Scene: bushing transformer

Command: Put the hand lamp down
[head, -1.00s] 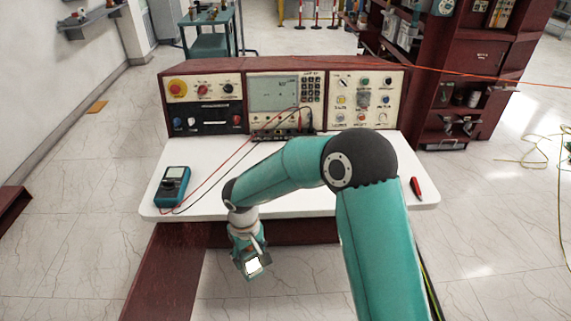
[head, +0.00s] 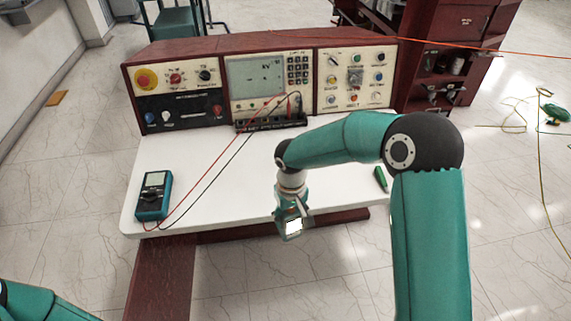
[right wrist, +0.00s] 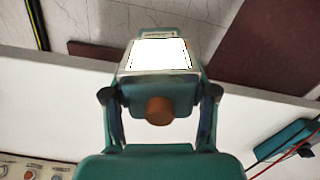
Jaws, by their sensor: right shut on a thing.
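My right gripper (head: 289,212) is shut on the hand lamp (head: 293,227), a small teal lamp with a bright white face. The lamp is in front of the white tabletop's (head: 245,205) front edge in the head view. In the right wrist view, the lamp (right wrist: 160,58) sits between the two fingers of my gripper (right wrist: 160,95), its lit face toward the floor side and an orange-brown knob facing the camera. It appears held above the table edge; its height is unclear. Only a teal part of my left arm shows at bottom left; its gripper is out of view.
A blue multimeter (head: 154,195) with red and black leads lies at the table's left. A control console (head: 260,85) stands at the back. A small green object (head: 380,178) lies near the right edge. The table's middle is clear, crossed by leads on the left.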

